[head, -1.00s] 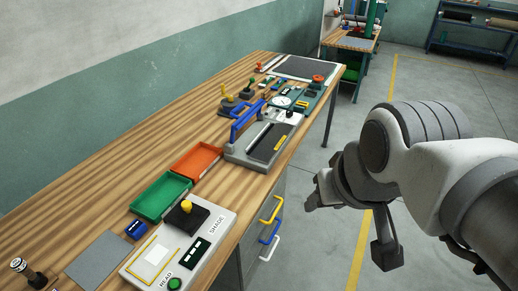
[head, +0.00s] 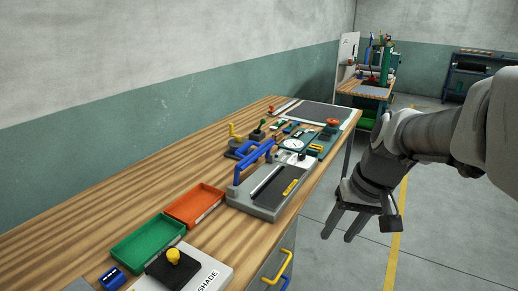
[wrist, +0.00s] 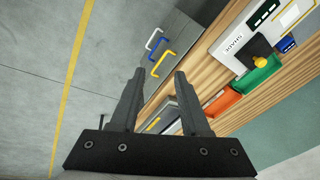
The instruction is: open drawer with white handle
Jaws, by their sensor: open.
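The drawer with the white handle (wrist: 154,39) shows in the wrist view, in a grey cabinet (wrist: 182,42) under the bench. A blue handle (wrist: 161,49) and a yellow handle (wrist: 162,63) are beside it on the same cabinet. In the head view the yellow handle (head: 287,265) shows at the bottom, the blue one is partly cut off, and the white one is out of frame. My gripper (head: 337,236) is open and empty, pointing down in the free space right of the bench, apart from the handles. Its two fingers (wrist: 158,72) frame the bench edge in the wrist view.
The wooden bench (head: 155,205) carries a green tray (head: 148,245), an orange tray (head: 195,206), a grey device with a blue lever (head: 256,160), and a white SHADE panel (head: 215,276). Open floor (head: 345,270) lies right of the bench.

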